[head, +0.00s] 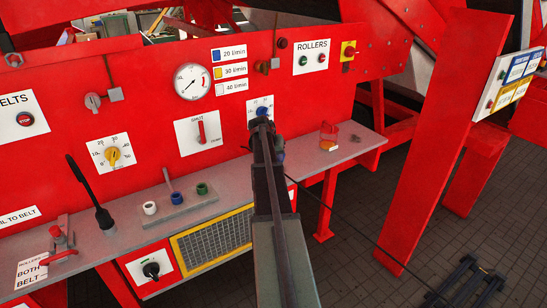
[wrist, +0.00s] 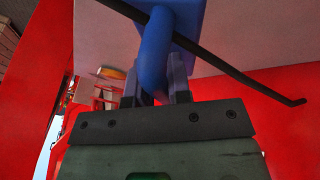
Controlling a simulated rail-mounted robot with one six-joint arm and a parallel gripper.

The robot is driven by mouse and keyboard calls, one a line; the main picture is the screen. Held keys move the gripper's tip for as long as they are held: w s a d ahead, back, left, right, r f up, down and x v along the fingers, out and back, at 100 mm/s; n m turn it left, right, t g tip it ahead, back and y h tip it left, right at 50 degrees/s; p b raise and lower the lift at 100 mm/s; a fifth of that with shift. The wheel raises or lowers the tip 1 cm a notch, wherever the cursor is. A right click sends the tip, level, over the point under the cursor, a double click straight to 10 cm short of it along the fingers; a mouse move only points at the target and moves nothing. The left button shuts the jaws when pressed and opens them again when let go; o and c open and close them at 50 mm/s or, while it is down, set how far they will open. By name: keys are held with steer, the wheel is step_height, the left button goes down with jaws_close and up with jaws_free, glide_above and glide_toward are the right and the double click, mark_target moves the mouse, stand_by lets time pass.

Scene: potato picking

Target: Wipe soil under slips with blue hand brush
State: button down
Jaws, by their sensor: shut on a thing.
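My gripper (wrist: 156,82) is shut on a blue handle, which I take as the blue hand brush (wrist: 160,45). The handle stands between both fingers in the wrist view and runs into a wider blue block at the top. In the head view, my gripper (head: 266,135) is in front of the red panel, above the grey shelf, and mostly hides the brush. A bit of blue (head: 279,156) shows beside it. White slips with flow rates (head: 230,70) are on the panel above. I cannot make out any soil or whether the brush touches anything.
The grey shelf (head: 225,190) holds a black-handled lever (head: 90,195), a block with coloured knobs (head: 175,205) and a red-and-orange object (head: 328,137). A thin black rod (wrist: 240,65) crosses near the brush. A red post (head: 445,140) stands right.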

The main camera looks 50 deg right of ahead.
steer(key=shift+s+d, duration=0.3)
steer(key=shift+d, duration=0.6)
steer(key=shift+s+d, duration=0.25)
steer(key=shift+d, duration=0.65)
steer(key=shift+s+a, duration=0.4)
steer(key=shift+s, duration=0.4)
steer(key=shift+w+a, duration=0.65)
steer(key=shift+a, duration=1.15)
steer(key=shift+w+a, duration=0.6)
steer(key=shift+a, duration=1.2)
steer(key=shift+w+a, duration=0.65)
steer(key=shift+a, duration=1.15)
step_height(320, 180, up, 6)
steer(key=p, duration=0.6)
steer(key=shift+d+r, duration=0.1)
step_height(320, 180, up, 3)
steer(key=p, duration=0.3)
